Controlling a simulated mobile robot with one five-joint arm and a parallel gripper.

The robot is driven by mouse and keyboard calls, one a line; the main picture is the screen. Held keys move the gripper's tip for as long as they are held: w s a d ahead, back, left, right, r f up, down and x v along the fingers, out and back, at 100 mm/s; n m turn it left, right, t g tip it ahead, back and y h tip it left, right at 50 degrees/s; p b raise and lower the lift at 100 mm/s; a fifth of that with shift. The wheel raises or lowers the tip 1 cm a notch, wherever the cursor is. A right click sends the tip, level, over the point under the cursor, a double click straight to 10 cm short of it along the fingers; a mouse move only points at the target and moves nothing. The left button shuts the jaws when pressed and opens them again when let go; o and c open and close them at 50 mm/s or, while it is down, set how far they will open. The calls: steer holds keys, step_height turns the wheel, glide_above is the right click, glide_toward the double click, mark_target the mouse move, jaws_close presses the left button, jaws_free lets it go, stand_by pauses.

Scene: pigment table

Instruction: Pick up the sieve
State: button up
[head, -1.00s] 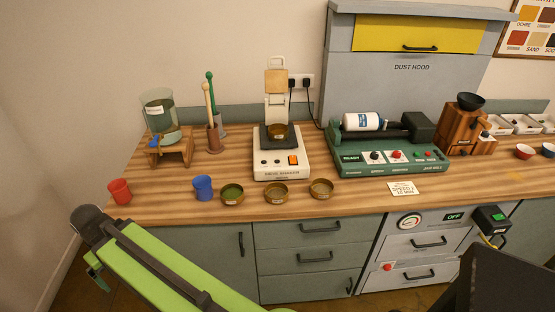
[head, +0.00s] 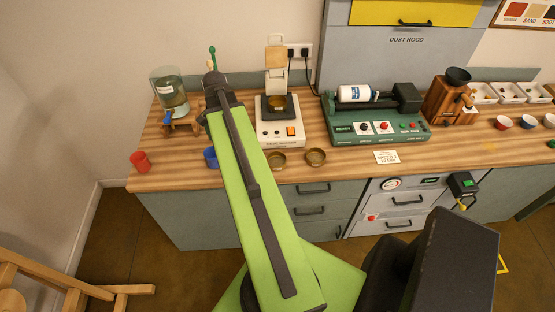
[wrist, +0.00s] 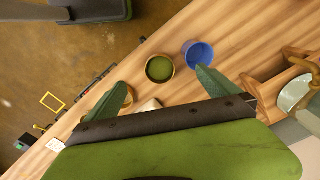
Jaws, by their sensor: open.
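My gripper (wrist: 162,77) is open and empty, its two green fingers spread wide in the wrist view. A round brass-rimmed sieve with a green inside (wrist: 160,69) appears between the fingertips, lying on the wooden table below. In the head view my arm hides this sieve. Two more brass sieves, a middle one (head: 276,161) and a right one (head: 316,157), lie on the table front. Another round brass one (head: 277,104) sits on the white sieve shaker (head: 281,131). In the wrist view, another round brass rim is partly hidden behind the left finger.
A blue cup (wrist: 198,55) stands beside the green sieve, near the right finger; it is partly hidden in the head view (head: 210,157). A red cup (head: 140,161), a wooden stand with a glass vessel (head: 170,92) and a green roller machine (head: 374,124) stand around.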

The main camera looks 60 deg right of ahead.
steer(key=s+d+m, duration=0.7)
steer(key=s+d, duration=0.6)
steer(key=s, duration=0.1)
steer(key=b, duration=1.3)
glide_above(276, 163)
steer(key=f, duration=1.2)
steer(key=shift+s+f, duration=0.3)
steer(key=shift+s, duration=0.05)
steer(key=shift+r+p, duration=0.1)
steer(key=shift+p, duration=0.25)
steer(key=f+b, duration=0.5)
steer(key=shift+w+f, duration=0.15)
steer(key=shift+w, duration=0.2)
steer(key=c, duration=1.5)
steer(key=shift+r, duration=0.2)
